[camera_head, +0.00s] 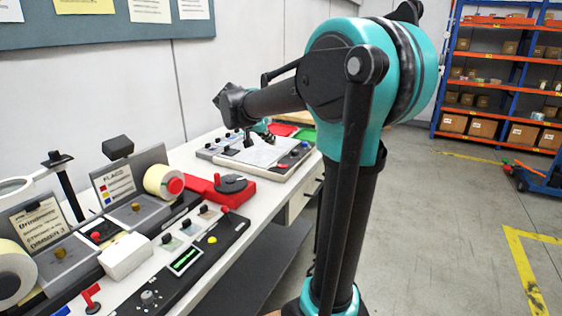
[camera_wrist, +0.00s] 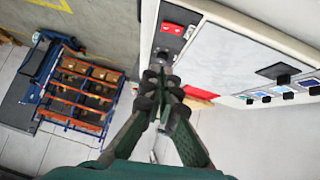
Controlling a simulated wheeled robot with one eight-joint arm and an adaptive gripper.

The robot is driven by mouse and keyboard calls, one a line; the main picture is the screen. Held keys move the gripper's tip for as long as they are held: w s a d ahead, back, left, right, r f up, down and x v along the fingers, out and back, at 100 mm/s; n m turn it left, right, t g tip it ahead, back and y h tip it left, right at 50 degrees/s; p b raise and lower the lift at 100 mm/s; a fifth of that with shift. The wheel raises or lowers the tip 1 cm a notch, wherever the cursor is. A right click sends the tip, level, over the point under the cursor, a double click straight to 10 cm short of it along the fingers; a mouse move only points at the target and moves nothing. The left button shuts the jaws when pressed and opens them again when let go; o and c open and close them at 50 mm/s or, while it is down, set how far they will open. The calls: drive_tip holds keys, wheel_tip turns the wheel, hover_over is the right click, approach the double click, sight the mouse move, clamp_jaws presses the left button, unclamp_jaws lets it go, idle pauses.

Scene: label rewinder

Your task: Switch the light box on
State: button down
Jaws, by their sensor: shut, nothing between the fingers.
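The light box (camera_head: 258,152) is a flat pale panel in a light frame at the far end of the bench. In the wrist view its large pale panel (camera_wrist: 240,62) fills the upper right. Beside the panel a dark grey control strip (camera_wrist: 167,48) carries a red switch (camera_wrist: 172,29) and a dark round knob. I cannot tell whether the panel is lit. My gripper (camera_wrist: 161,82) is shut and empty, with its fingertips near the lower end of this strip. In the head view my gripper (camera_head: 262,130) is small and partly hidden, above the light box.
The near bench holds label reels, a white box (camera_head: 125,255), a control panel (camera_head: 186,260) and a red unit with a black disc (camera_head: 232,184). Red and green trays (camera_head: 285,129) lie behind the light box. Shelving (camera_head: 500,75) stands far right; the floor between is mostly clear.

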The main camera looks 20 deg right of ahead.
drive_tip(key=shift+f, duration=0.1)
hover_over(286, 165)
drive_tip(key=s+a, duration=0.1)
drive_tip(key=a, duration=0.1)
drive_tip(key=f, duration=0.6)
drive_tip(key=shift+s+a+f, duration=0.1)
drive_tip(key=shift+s+f, duration=0.1)
drive_tip(key=shift+f, duration=0.15)
drive_tip(key=f, duration=0.3)
drive_tip(key=shift+d+f, duration=0.1)
drive_tip(key=shift+d, duration=0.1)
drive_tip(key=shift+s+f, duration=0.15)
drive_tip(key=shift+f, duration=0.35)
drive_tip(key=shift+s+d+f, duration=0.1)
drive_tip(key=shift+d+f, duration=0.05)
drive_tip(key=shift+f, duration=0.15)
drive_tip(key=shift+r, duration=0.1)
